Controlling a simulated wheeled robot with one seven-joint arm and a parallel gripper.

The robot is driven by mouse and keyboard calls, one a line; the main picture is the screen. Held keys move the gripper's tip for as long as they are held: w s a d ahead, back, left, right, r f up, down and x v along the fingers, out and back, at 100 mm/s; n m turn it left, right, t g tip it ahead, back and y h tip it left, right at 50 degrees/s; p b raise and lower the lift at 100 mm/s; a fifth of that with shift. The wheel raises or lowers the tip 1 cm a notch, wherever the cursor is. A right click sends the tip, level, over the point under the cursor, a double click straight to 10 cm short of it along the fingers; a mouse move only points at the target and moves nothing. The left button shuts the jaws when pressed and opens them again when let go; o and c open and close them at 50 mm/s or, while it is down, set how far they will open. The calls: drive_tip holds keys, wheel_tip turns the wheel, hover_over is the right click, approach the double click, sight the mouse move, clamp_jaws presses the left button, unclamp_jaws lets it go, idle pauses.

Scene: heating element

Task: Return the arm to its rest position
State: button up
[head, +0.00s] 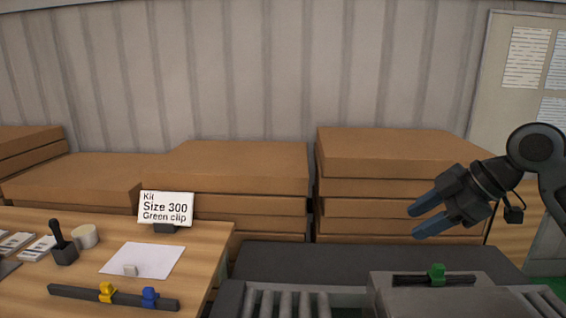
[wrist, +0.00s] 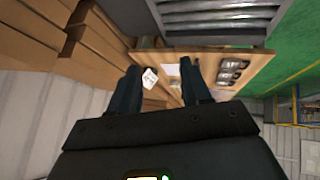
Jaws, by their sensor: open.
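My gripper (head: 424,221) is in the air at the right of the head view, with its two blue-tipped fingers apart and nothing between them. It points left and slightly down, above the grey machine. In the wrist view my gripper (wrist: 165,85) shows its two dark fingers spread, with the wooden table far beyond them. A green clip (head: 437,273) sits in a dark slot on the grey block (head: 385,300) below my gripper, apart from it.
A wooden table (head: 215,240) at the left holds a sign (head: 166,207), white paper (head: 142,261), and a dark bar (head: 75,292) with yellow and blue clips. Stacked brown boxes (head: 385,150) stand along the back wall. A board (head: 490,90) stands behind my arm.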

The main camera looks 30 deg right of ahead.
drive_tip(key=w+a+f+m+t+y+b, duration=0.1)
drive_tip(key=w+a+m+t, duration=0.2)
drive_tip(key=a, duration=0.4)
drive_tip(key=w+a+f+m+t+y+b, duration=0.1)
drive_tip(key=w+a+t, duration=0.2)
drive_tip(key=w+a, duration=0.4)
drive_tip(key=s+a+f+m+t+h+b, duration=0.2)
drive_tip(key=s+a+f+m+t+h, duration=0.1)
drive_tip(key=s+a+f+m, duration=0.6)
drive_tip(key=s+a+f+m+h+b, duration=0.1)
drive_tip(key=s+a+f+h, duration=0.1)
drive_tip(key=s+f, duration=0.5)
drive_tip(key=s+a+f+m+h+b, duration=0.1)
drive_tip(key=s+a+f+h, duration=0.2)
drive_tip(key=s, duration=0.6)
drive_tip(key=s+d+n+g+y+b, duration=0.1)
drive_tip(key=s+d+n+y+b, duration=0.1)
drive_tip(key=s, duration=1.4)
drive_tip(key=shift+s+d+n, duration=0.15)
drive_tip(key=shift+d+n, duration=0.5)
drive_tip(key=shift+n, duration=0.45)
